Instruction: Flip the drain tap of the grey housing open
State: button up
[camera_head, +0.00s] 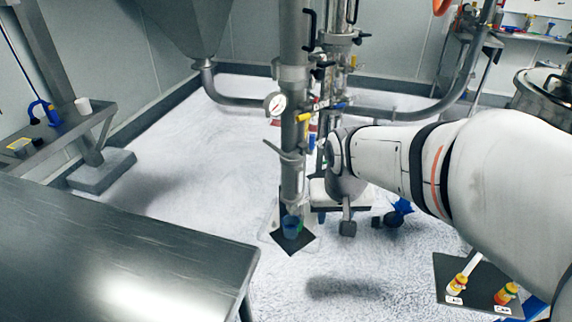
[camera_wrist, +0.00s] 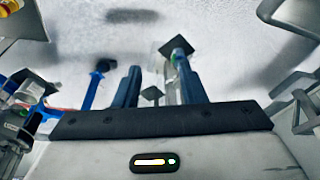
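A tall grey metal column (camera_head: 292,150), probably the grey housing, stands in the middle of the head view. A round gauge (camera_head: 276,104) and several small coloured handles (camera_head: 318,104) sit on it. I cannot tell which handle is the drain tap, or how it is turned. My arm reaches in from the right, its end close to the column's right side; the fingers are not clear there. In the wrist view my gripper (camera_wrist: 156,58) shows two blue fingers spread apart, with no held object clear between them. Pipes and valves (camera_wrist: 22,92) show at its left edge.
A blue cup (camera_head: 291,226) stands below the column over a black plate (camera_head: 296,246). A steel table (camera_head: 110,255) fills the lower left. Two small yellow-and-red bottles stand on a dark mat (camera_head: 448,270) at lower right. Floor between table and column is clear.

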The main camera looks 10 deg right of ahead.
jog(key=w+f+m+b, duration=0.2)
jog(key=w+f+b, duration=0.4)
jog(key=w+f, duration=0.9)
jog(key=m+t+b, duration=0.2)
jog(key=b, duration=0.3)
send_near(301, 224)
jog(key=x, duration=1.1)
jog(key=shift+w+f+b, duration=0.1)
jog(key=shift+f+b, duration=0.05)
jog(key=shift+b, duration=0.25)
jog(key=shift+c, duration=0.4)
grip_shut()
